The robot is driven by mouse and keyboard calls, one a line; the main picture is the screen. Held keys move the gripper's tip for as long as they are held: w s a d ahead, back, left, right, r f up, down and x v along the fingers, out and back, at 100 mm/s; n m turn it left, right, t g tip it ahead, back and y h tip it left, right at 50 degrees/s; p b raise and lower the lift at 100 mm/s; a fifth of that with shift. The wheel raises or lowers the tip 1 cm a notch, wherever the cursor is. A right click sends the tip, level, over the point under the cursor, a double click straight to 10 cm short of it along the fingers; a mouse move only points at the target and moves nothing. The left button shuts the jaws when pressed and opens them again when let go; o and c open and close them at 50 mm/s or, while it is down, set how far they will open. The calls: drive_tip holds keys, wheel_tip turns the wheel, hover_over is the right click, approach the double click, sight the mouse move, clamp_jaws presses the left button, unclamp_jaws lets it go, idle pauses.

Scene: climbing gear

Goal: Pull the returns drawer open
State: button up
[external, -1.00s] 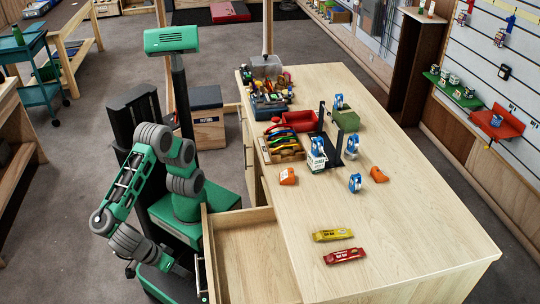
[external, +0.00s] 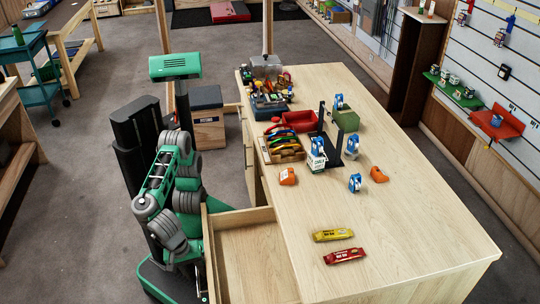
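The drawer (external: 245,245) at the near left end of the long wooden counter stands pulled well out, and its bare wooden inside shows empty. I cannot read a label on it. My arm is folded beside the drawer's left side, with its wrist low at the drawer front. My gripper (external: 203,285) is down by the outer face of the drawer front, small and mostly hidden by my arm. I cannot tell whether its fingers are on the handle or apart from it.
The counter top (external: 420,235) carries a yellow bar (external: 332,235), a red bar (external: 344,256), orange holds, blue-and-white items and a wooden tray (external: 285,153). A box (external: 208,120) stands on the floor beyond my base. Grey floor is free at the left.

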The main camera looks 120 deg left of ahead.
drive_tip(key=shift+c, duration=0.3)
clamp_jaws()
idle(1.0)
